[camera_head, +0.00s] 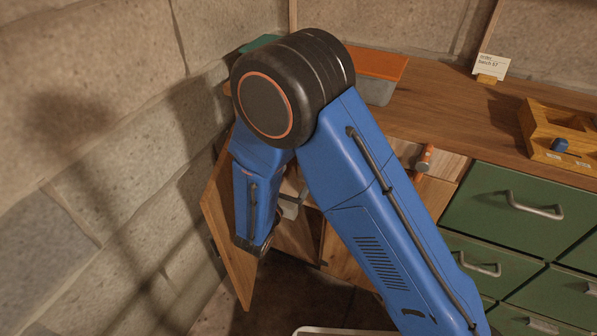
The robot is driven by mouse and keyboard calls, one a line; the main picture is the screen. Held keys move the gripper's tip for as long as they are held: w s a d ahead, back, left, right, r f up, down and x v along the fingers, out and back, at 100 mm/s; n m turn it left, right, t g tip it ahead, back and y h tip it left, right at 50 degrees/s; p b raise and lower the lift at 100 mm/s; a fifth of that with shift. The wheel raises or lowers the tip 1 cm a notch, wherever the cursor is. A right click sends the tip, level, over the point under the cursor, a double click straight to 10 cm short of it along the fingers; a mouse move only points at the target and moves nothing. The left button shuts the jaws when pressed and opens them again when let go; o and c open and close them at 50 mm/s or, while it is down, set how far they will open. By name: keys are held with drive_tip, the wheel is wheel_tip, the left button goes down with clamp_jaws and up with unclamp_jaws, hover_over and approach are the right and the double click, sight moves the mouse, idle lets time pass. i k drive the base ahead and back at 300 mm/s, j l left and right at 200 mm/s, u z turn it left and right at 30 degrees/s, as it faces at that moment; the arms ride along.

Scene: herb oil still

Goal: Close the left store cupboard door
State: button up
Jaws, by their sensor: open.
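The left store cupboard door (221,215) is a wooden panel standing open at the left. It swings out from the cupboard front toward the stone wall. Its face toward the cupboard opening shows, partly covered by my forearm. My gripper (290,207) shows only as a small grey part beyond my wrist, in front of the cupboard opening and to the right of the door. It is open, and I see nothing held in it. Most of it is hidden behind my arm, so I cannot tell whether it touches the door.
The stone wall (90,150) runs close along the left. A wooden bench top (450,115) carries an orange-lidded box (376,91), a label card (489,67) and a wooden organiser (540,125). Green drawers (490,215) with protruding handles stand at the right. A pale rim shows at the bottom.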

sight(216, 203)
drive_tip(key=k, duration=1)
